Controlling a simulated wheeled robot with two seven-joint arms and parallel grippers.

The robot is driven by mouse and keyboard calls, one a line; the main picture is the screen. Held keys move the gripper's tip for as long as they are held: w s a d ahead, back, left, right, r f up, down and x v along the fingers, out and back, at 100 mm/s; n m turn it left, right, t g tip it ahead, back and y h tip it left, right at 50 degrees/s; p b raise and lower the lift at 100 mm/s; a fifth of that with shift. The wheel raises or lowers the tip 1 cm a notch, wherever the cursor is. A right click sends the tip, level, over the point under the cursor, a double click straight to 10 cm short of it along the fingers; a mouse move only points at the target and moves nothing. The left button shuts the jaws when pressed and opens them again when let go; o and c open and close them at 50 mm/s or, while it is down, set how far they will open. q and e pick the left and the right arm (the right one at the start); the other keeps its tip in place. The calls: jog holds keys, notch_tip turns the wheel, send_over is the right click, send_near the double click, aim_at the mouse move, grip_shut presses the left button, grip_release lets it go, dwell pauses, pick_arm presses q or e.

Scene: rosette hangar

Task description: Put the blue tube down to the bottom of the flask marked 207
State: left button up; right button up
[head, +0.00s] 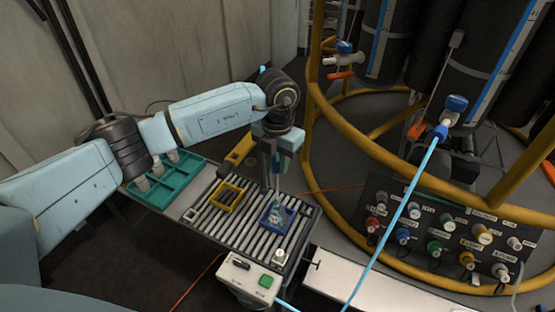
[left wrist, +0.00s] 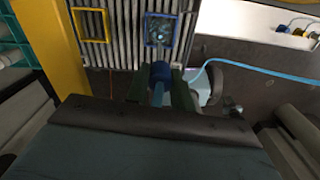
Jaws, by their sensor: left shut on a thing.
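My left gripper (head: 276,178) points down over the roller table and is shut on a blue tube (left wrist: 160,72). The tube shows between the two dark fingers in the left wrist view. A clear flask (head: 277,212) stands in a square blue frame (head: 264,226) on the rollers, just below and in front of the gripper. The flask also shows in the left wrist view (left wrist: 160,30), beyond the fingertips. In the head view the tube's lower end is close above the flask; I cannot tell whether it is inside the neck. No number on the flask is readable. My right gripper is not in view.
An empty yellow frame (head: 239,198) sits left on the rollers. A green rack (head: 180,183) with several pale-topped vessels is further left. A switch box (head: 248,277) stands at the front. A light blue hose (head: 409,200) crosses right, before a connector panel (head: 440,225) and yellow rails.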

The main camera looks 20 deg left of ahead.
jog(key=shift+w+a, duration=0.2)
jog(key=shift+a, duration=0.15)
pick_arm(q)
jog(key=shift+f, duration=0.1)
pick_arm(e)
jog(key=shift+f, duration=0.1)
pick_arm(q)
jog(key=shift+f+b, duration=0.6)
jog(key=shift+f, duration=0.35)
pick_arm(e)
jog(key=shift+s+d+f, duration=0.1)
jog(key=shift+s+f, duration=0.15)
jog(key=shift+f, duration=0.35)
